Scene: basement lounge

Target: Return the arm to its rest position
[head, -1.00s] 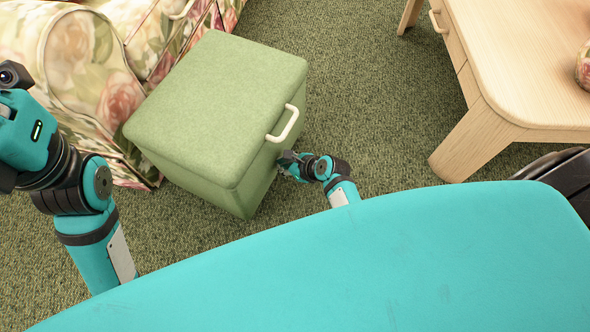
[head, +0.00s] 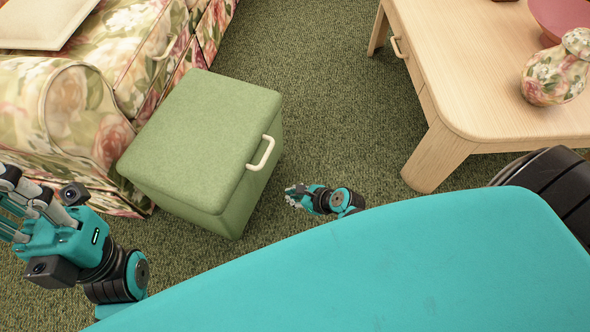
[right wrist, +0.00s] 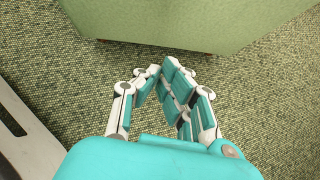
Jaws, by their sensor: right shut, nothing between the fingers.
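My right gripper (head: 292,195) is low over the carpet, just right of the green ottoman (head: 205,130) and apart from it in the picture. In the right wrist view its fingers (right wrist: 161,72) come together at the tips with nothing between them. The ottoman's lower side (right wrist: 200,22) shows beyond the fingertips. My right arm is partly hidden behind my teal body. My left gripper (head: 18,205) is at the left edge, in front of the floral sofa; its fingertips are partly cut off, so its opening is unclear.
The ottoman has a cream handle (head: 262,153). A floral sofa (head: 70,110) stands at the left. A light wooden table (head: 450,75) with a floral jar (head: 556,72) and a pink bowl (head: 562,18) stands at the right. Open carpet (head: 330,90) lies between ottoman and table.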

